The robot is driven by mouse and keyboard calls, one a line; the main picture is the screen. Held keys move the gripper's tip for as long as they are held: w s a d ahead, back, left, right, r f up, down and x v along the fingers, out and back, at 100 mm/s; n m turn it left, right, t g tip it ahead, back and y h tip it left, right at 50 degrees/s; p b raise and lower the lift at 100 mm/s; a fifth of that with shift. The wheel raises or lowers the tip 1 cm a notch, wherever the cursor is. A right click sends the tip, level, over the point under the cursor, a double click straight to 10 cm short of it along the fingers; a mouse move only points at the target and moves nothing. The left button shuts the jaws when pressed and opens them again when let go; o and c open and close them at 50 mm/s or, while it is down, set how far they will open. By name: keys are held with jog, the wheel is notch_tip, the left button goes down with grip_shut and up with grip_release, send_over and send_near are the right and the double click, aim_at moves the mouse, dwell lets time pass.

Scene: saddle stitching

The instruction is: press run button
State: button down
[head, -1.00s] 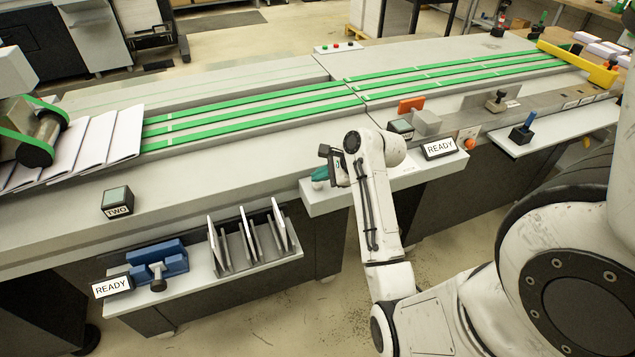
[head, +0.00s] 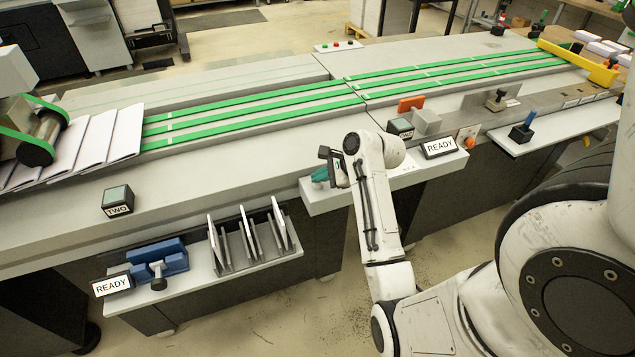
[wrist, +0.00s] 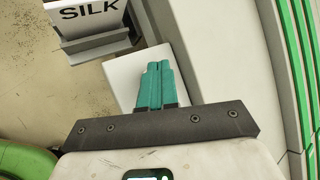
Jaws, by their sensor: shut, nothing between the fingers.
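No label reading "run" is legible in either view. A small panel with red and green buttons (head: 338,46) sits on the far side of the machine. An orange knob (head: 470,143) is on the near side, right of my arm. Two boxes with greenish square tops stand on the near side: one marked TWO (head: 117,201) at left, another (head: 400,128) behind my wrist. My gripper (head: 320,174) is at the white ledge's left part, its teal fingers shut and empty. In the wrist view the fingers (wrist: 155,85) are together over a white surface, touching no button there.
The white ledge (head: 325,203) projects from the machine. READY signs stand at right (head: 439,147) and left (head: 113,284); a SILK sign (wrist: 88,14) shows in the wrist view. Green belts (head: 260,110) run along the top. A rack with upright plates (head: 249,240) is at left.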

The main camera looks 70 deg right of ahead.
aim_at(320, 185)
jog(key=shift+f, duration=0.3)
jog(key=shift+r, duration=0.1)
dwell(0.3)
jog(key=shift+r+p, duration=0.9)
jog(key=shift+p, duration=0.45)
notch_tip(320, 185, up, 3)
jog(key=p, duration=0.3)
jog(key=shift+f, duration=0.2)
jog(key=shift+r+p, duration=1.05)
jog(key=shift+r, duration=0.15)
jog(key=shift+a, duration=0.1)
